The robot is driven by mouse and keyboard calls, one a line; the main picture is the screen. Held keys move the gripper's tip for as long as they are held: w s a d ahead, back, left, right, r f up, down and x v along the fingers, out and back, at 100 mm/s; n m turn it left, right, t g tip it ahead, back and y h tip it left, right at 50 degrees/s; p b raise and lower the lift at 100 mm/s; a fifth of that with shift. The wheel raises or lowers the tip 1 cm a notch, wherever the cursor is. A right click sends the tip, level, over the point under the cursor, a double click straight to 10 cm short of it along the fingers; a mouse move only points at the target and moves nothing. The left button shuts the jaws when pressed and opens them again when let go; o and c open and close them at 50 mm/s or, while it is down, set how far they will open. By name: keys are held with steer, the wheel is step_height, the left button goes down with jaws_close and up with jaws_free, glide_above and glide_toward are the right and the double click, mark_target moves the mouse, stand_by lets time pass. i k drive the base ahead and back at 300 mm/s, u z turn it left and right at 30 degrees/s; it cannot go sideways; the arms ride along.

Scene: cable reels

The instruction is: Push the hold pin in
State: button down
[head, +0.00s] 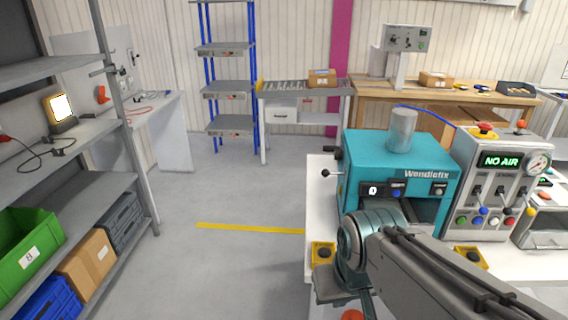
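The teal machine marked Wendlefix (426,174) stands on a white bench, with a grey cylinder (402,130) on top and a small display reading 0. A short rod with a black knob (325,173) sticks out from its left side; it may be the hold pin, but I cannot tell for sure or see how far in it is. My arm crosses the lower right, its wrist joint in front of the machine's lower left. My gripper's fingers do not show.
Yellow button boxes stand left (323,253) and right (470,258) on the bench. A control panel (500,180) reading NO AIR stands to the right. A shelf with bins (30,250) is at left. The floor between is clear.

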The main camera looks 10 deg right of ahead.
mark_target(325, 172)
steer(key=u, duration=0.15)
steer(key=i, duration=1)
steer(key=z, duration=0.05)
